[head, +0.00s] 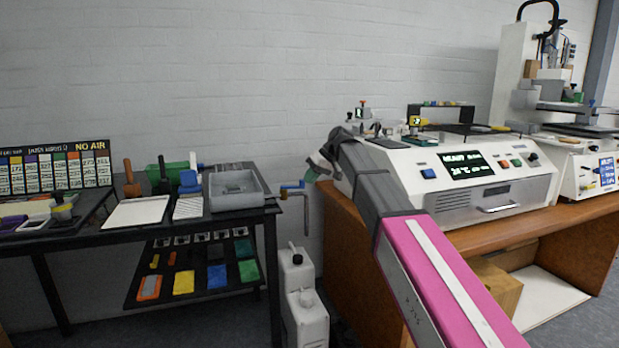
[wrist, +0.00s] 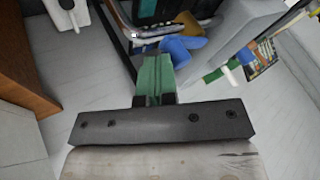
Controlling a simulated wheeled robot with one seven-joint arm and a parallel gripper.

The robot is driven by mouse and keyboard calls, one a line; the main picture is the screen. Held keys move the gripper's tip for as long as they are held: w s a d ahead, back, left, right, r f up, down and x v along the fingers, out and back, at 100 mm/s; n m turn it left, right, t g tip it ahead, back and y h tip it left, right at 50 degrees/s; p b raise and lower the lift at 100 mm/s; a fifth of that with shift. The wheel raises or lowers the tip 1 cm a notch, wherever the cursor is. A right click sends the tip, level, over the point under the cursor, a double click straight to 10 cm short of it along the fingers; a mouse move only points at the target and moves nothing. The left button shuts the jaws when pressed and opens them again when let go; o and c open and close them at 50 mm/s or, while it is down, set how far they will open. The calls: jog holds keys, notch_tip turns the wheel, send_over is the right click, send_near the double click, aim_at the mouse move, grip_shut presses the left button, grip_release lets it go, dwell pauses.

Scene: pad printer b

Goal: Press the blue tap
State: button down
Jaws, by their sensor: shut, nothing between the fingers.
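The blue tap (head: 293,186) sticks out at the right end of the black table, in front of the white wall. In the wrist view the blue tap (wrist: 185,48) shows just beyond and right of the fingertips. My gripper (head: 313,174) is just right of and slightly above the tap in the head view. In the wrist view my gripper (wrist: 154,62) has its green fingers together, with nothing between them. I cannot tell for sure whether the fingertips touch the tap.
A grey basin (head: 236,190) stands on the black table, left of the tap. White canisters (head: 305,315) stand on the floor below. A wooden bench (head: 350,262) with a white machine (head: 470,205) is on the right.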

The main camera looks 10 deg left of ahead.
aim_at(300, 184)
jog(key=s+m+t, duration=0.2)
jog(key=s+m, duration=0.1)
jog(key=s+a+m+t+h, duration=0.1)
jog(key=s+m+t, duration=0.1)
jog(key=m, duration=0.1)
jog(key=s+m+t, duration=0.2)
jog(key=s+m, duration=0.1)
jog(key=m, duration=0.1)
jog(key=shift+s+a+h, duration=0.15)
jog(key=shift+s+h, duration=0.2)
jog(key=shift+h, duration=0.05)
jog(key=shift+w+a, duration=0.1)
